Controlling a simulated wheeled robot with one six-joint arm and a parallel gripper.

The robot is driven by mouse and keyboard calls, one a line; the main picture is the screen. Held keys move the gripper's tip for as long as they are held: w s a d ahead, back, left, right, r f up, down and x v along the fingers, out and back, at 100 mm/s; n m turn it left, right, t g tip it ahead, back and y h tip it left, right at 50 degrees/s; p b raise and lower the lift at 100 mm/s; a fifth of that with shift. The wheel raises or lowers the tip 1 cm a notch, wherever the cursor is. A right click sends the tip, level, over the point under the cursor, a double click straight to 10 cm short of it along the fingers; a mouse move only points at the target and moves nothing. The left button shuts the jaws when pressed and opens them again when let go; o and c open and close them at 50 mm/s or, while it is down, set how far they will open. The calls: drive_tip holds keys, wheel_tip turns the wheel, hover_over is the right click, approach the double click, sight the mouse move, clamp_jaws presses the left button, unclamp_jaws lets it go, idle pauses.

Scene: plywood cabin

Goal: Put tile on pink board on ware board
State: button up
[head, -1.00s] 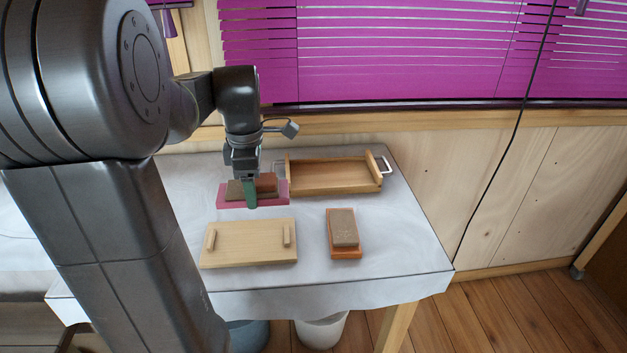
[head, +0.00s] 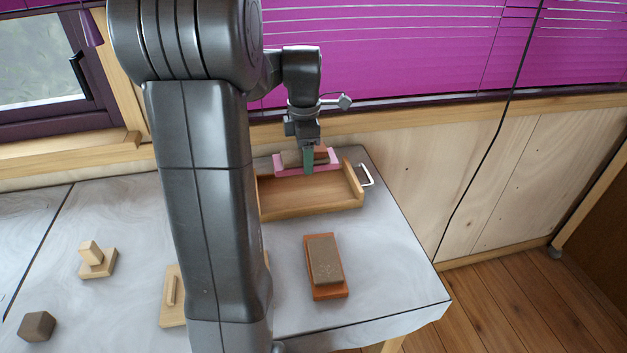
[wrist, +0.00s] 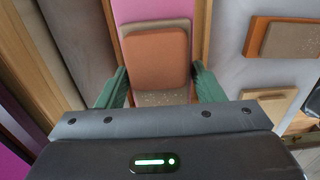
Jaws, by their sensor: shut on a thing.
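A brown tile (head: 291,158) and an orange piece (wrist: 155,62) ride on the pink board, between the green fingers in the wrist view. The pale wooden board with battens, seemingly the ware board (head: 172,312), is mostly hidden behind my arm in the head view. Part of it shows at right in the wrist view (wrist: 278,107).
An orange board (head: 328,291) with a brown tile (head: 324,258) lies at the right front. A small wooden block with a peg (head: 97,262) and a dark block (head: 37,325) lie at left. The wall and blinds (head: 400,50) are close behind my gripper.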

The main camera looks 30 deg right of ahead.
wheel_tip(320, 180, down, 8)
drive_tip(key=shift+r, duration=0.1)
idle(0.4)
drive_tip(key=o, duration=1.1)
drive_tip(key=shift+f, duration=0.2)
drive_tip(key=shift+r, duration=0.1)
wheel_tip(320, 180, up, 12)
drive_tip(key=shift+r, duration=0.1)
hover_over(305, 190)
drive_tip(key=shift+f, duration=4.25)
